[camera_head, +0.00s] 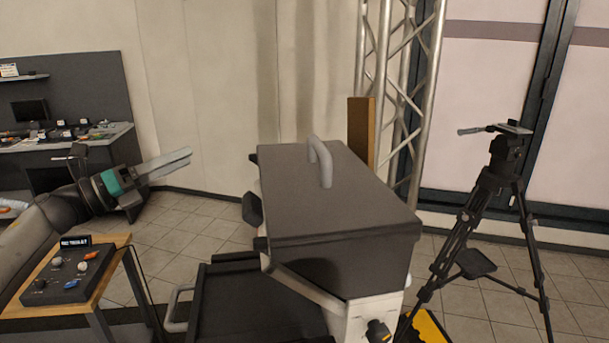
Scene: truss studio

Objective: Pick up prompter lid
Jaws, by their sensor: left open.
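The prompter lid (335,196) is a large dark grey cover with a light grey arched handle (322,160) on top. It sits closed on the boxy prompter body in the middle of the view. My left gripper (178,163) is open and empty, raised to the left of the lid and clearly apart from it, its fingers pointing right. The two fingers overlap from this angle, so the gap between them hardly shows. My right gripper is not in view.
A small wooden stand with a control box (72,275) is below my left arm. A black tripod (496,180) stands at right. A metal truss (425,95) and a brown board (361,130) rise behind the lid. A cluttered desk (60,142) is at far left.

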